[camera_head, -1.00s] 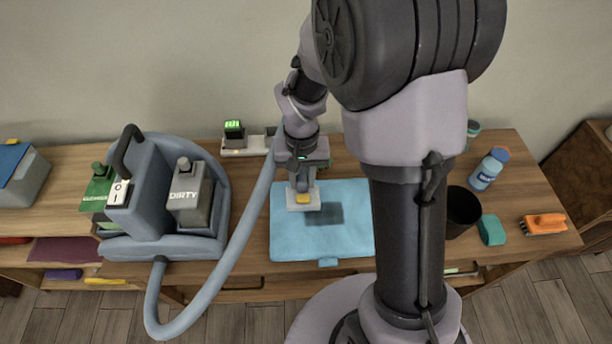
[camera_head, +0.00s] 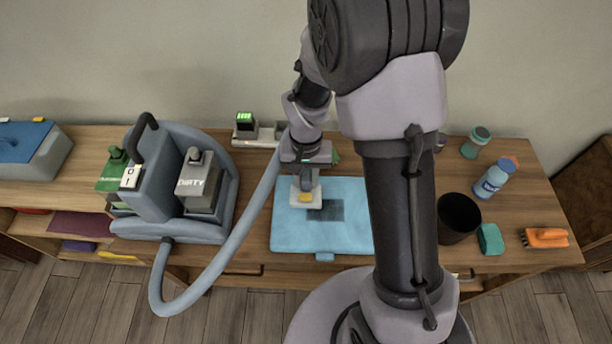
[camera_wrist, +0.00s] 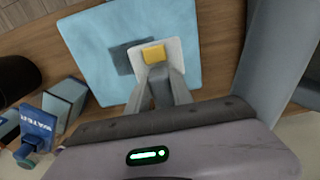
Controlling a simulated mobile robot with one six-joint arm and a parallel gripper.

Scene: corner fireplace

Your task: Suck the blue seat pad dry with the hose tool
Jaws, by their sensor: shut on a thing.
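The blue seat pad (camera_head: 290,236) lies flat on the wooden bench top, with a darker square patch (camera_head: 328,210) near its middle. My gripper (camera_head: 305,180) is shut on the hose tool (camera_head: 306,197), a pale head with a yellow part on it. The tool is over the pad beside and partly over the dark patch; I cannot tell whether it touches the pad. In the wrist view the tool head (camera_wrist: 154,56) shows over the pad (camera_wrist: 95,40), next to the dark patch (camera_wrist: 124,58). A grey-blue hose (camera_head: 240,225) runs to the blue machine (camera_head: 155,185) with its "DIRTY" tank (camera_head: 197,182).
A small device with a green display (camera_head: 245,125) is at the back. The hose loops over the bench's front edge.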

